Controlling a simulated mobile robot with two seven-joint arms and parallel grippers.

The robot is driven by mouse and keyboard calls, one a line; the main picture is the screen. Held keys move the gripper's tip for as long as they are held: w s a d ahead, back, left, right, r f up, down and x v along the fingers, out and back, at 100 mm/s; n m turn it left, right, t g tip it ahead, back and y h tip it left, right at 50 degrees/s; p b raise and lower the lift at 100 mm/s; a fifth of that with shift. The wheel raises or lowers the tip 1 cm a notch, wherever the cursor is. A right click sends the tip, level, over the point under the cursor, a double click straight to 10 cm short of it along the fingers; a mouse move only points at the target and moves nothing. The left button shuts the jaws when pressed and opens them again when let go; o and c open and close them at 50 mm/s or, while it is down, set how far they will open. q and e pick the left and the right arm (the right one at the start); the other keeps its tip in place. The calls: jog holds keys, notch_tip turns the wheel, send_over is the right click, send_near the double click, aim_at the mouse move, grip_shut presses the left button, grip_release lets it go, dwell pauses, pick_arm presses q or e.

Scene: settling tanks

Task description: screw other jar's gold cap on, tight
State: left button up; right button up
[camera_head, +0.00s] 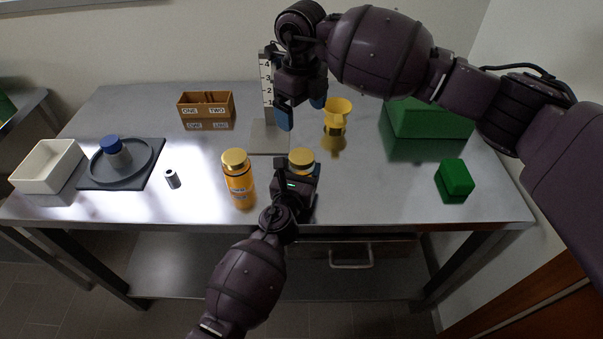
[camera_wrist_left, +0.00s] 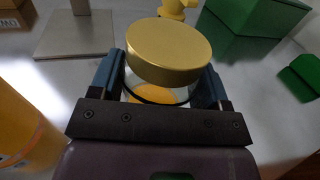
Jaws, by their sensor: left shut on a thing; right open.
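A jar (camera_wrist_left: 180,94) with clear sides and orange contents stands between the blue fingers of my left gripper (camera_wrist_left: 163,88), which is shut on it. A gold cap (camera_wrist_left: 169,50) sits on its top; I cannot tell how tightly. The cap also shows in the head view (camera_head: 301,156), where my left gripper (camera_head: 297,176) hides most of the jar. A second, orange jar (camera_head: 239,188) with a gold cap (camera_head: 235,158) stands to the left; its side shows in the wrist view (camera_wrist_left: 22,125). My right gripper (camera_head: 302,112) is open and empty, above and behind the held jar.
A marked upright scale (camera_head: 267,80) on a flat base (camera_head: 268,139) and a yellow funnel-like piece (camera_head: 337,112) stand behind. Green blocks (camera_head: 455,177) are right. A brown box (camera_head: 206,106), grey tray (camera_head: 95,170), small cylinder (camera_head: 172,179) and white bin (camera_head: 48,168) are left.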

pick_arm(q)
jog(key=o, duration=1.8)
jog(key=p+v, duration=0.1)
jog(key=v, duration=0.8)
jog(key=shift+s+a, duration=0.1)
jog(key=shift+s, duration=0.15)
jog(key=shift+s+a, duration=0.15)
jog(key=shift+s, duration=0.5)
